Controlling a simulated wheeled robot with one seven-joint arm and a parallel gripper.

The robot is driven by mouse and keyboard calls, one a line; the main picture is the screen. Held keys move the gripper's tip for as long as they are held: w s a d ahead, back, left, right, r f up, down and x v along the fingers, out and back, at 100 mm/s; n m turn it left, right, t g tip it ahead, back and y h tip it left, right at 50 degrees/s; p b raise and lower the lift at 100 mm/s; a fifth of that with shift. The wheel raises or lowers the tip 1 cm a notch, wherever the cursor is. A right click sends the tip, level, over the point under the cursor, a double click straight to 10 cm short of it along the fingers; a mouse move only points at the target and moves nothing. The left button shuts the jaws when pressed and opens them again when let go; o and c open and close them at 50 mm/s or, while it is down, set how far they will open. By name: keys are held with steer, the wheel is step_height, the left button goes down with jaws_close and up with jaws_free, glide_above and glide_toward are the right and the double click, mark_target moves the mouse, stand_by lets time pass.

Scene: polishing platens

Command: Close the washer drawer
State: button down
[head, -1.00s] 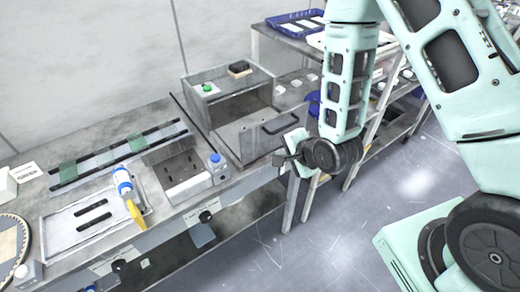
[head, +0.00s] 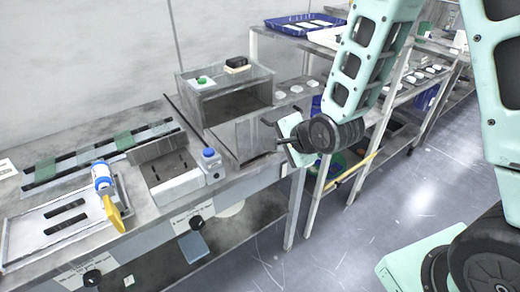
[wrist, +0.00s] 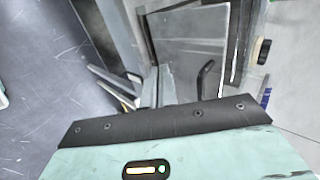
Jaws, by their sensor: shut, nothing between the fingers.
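The washer (head: 222,92) is a grey metal box on the bench, with a green button and a dark block on top. Its drawer (head: 240,138) stands out of the box toward the aisle. The box's dark opening shows behind the drawer. In the wrist view the drawer (wrist: 190,55) shows as a grey panel with a black bar handle (wrist: 205,80). My gripper (head: 272,132) is shut and empty, at the drawer's outer front end. It hides the handle in the head view. I cannot tell whether it touches the drawer.
A blue-capped bottle (head: 210,163) stands on the bench left of the drawer. A sink-like basin (head: 170,170) and a tray (head: 60,225) with a yellow-and-blue tool lie farther left. Shelving (head: 335,165) stands right of the gripper. The floor in front is clear.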

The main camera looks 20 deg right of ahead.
steer(key=p, duration=0.3)
glide_toward(254, 143)
steer(key=shift+x, duration=2.95)
